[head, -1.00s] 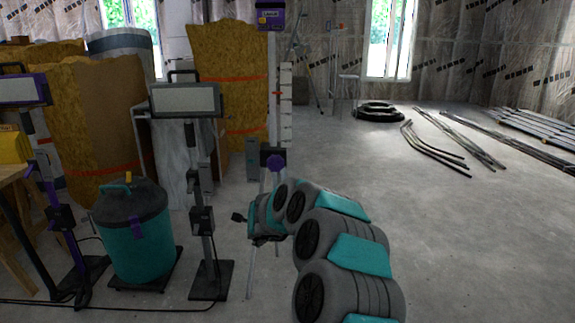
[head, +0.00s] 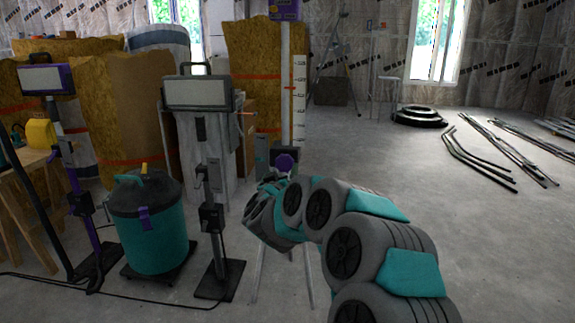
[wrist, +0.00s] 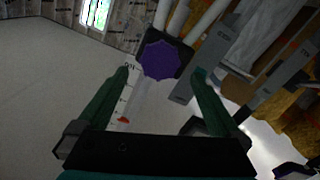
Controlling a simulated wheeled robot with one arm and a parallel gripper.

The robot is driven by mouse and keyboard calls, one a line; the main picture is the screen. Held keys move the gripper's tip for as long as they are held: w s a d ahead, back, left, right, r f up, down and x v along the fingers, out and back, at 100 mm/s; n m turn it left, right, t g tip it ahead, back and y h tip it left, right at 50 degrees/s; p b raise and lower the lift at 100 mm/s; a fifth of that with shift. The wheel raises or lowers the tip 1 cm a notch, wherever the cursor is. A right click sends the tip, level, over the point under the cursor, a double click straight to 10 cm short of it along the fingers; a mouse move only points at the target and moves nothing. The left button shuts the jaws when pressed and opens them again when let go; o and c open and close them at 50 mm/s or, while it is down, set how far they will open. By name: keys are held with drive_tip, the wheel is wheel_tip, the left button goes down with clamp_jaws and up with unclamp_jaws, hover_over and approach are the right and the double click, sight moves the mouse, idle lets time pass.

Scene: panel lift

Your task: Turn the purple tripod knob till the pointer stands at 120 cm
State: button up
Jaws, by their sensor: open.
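The purple lobed knob (head: 284,162) sits low on the pale mast of a tripod (head: 285,85). In the wrist view the knob (wrist: 166,60) faces me, on a dark block, just beyond and between the fingertips. A white scale (head: 299,100) with dark marks stands beside the mast; its figures are too small to read in the head view.
Two work lamps on stands, a grey one (head: 197,93) and a purple one (head: 46,80), stand left of the tripod. A teal drum (head: 148,228) is between them. A cable (head: 150,299) lies on the floor. Open concrete floor lies to the right, with black coils (head: 419,116) and bars farther back.

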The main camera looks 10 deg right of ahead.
sight(284, 165)
drive_tip(key=shift+x, duration=3.65)
drive_tip(key=shift+f, duration=0.1)
drive_tip(key=c, duration=1.3)
drive_tip(key=shift+m, duration=0.4)
